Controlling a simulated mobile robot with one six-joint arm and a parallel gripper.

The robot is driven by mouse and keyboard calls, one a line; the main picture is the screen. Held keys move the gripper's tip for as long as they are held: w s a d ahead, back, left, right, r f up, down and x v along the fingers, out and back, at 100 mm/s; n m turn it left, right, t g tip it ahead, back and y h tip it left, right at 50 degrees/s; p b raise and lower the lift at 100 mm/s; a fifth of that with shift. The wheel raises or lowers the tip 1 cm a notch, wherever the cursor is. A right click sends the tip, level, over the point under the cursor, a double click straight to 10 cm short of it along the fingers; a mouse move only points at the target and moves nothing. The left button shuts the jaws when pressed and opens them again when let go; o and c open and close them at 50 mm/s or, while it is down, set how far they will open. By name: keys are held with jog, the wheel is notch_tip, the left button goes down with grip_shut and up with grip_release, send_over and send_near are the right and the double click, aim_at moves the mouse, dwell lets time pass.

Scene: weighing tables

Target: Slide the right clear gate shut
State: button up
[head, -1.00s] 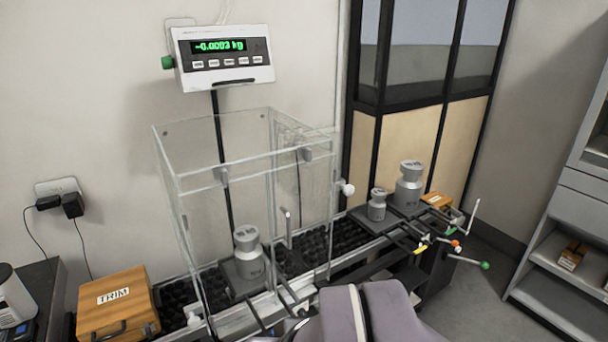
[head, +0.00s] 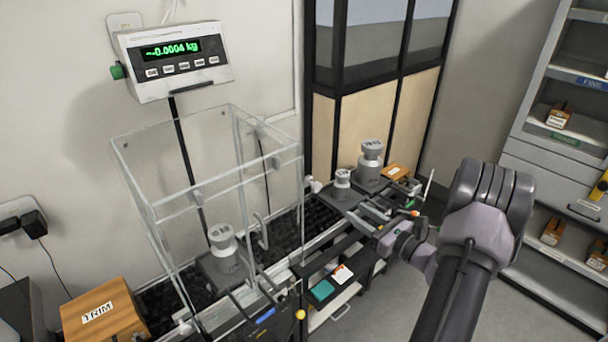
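The clear box (head: 175,201) stands over the weighing platform at left, with clear walls and pale edges. Its right side pane (head: 284,215) is see-through, and I cannot tell how far its gate is open. Inside the box a grey weight (head: 223,248) stands upright on a grey plate. My gripper (head: 377,212) is right of the box and apart from the knob, near the black rails. It is small and partly lost among grey parts, so its finger opening is unclear.
Two grey weights (head: 342,184) (head: 370,162) stand right of the box. A display (head: 175,58) above reads about -0.0004 kg. A wooden TRIM box (head: 103,310) is at lower left. Shelves (head: 560,140) stand at right, with open floor before them.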

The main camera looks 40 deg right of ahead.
aim_at(319, 188)
jog(key=w, duration=0.5)
jog(key=w+a, duration=0.1)
jog(key=w, duration=1.1)
jog(key=shift+w+a+f+b, duration=0.15)
jog(key=shift+a+b, duration=0.1)
jog(key=shift+b, duration=0.15)
jog(key=shift+c, duration=0.5)
grip_shut()
